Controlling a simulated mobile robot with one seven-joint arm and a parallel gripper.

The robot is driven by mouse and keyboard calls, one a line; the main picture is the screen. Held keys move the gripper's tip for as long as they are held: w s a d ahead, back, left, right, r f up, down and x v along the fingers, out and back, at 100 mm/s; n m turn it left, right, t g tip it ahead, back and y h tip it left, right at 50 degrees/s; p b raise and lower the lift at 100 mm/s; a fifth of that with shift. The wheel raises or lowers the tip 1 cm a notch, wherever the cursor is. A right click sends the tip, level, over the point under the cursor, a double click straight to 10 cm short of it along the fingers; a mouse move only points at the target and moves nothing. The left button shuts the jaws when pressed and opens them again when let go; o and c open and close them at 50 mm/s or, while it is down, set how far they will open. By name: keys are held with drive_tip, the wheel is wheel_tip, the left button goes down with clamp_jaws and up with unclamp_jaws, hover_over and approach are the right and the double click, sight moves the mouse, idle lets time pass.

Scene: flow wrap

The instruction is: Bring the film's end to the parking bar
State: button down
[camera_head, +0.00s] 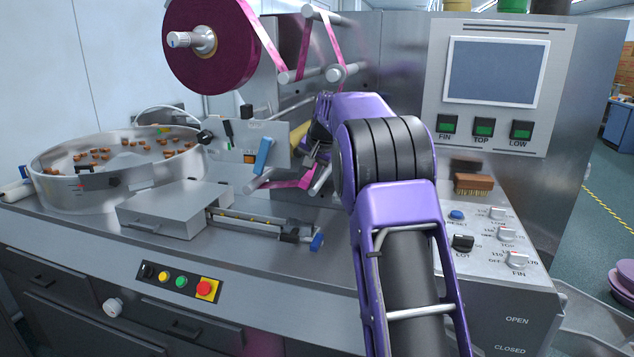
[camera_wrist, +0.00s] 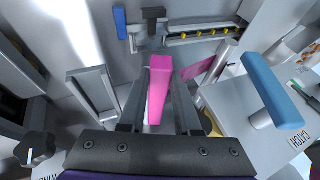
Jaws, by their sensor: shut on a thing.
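The pink film comes off a large dark magenta reel (camera_head: 222,52), runs over rollers at the top, and a strip of it shows low beside my gripper (camera_head: 318,140). In the wrist view my gripper (camera_wrist: 158,102) is shut on the film's end (camera_wrist: 158,80), a pink piece standing between the two fingers. Another stretch of pink film (camera_wrist: 202,68) lies just right of the fingers, by a metal roller (camera_wrist: 218,62). In the head view my arm hides most of the grip. I cannot tell for sure which bar is the parking bar.
A blue lever (camera_wrist: 270,85) on a plate marked CATCH stands close right of my gripper; it also shows in the head view (camera_head: 263,156). A grey upright frame (camera_wrist: 94,92) stands to the left. A round bowl of brown sweets (camera_head: 45,165) and a control panel (camera_head: 500,85) flank the machine.

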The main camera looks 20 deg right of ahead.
drive_tip(key=shift+s+a+f+b, duration=0.15)
drive_tip(key=shift+s+a+b, duration=0.2)
drive_tip(key=shift+b, duration=0.1)
drive_tip(key=s+a+b, duration=0.7)
drive_tip(key=s+b, duration=0.1)
drive_tip(key=s, duration=0.3)
drive_tip(key=shift+s+a+r, duration=0.2)
drive_tip(key=shift+s+a, duration=0.1)
drive_tip(key=shift+s, duration=0.05)
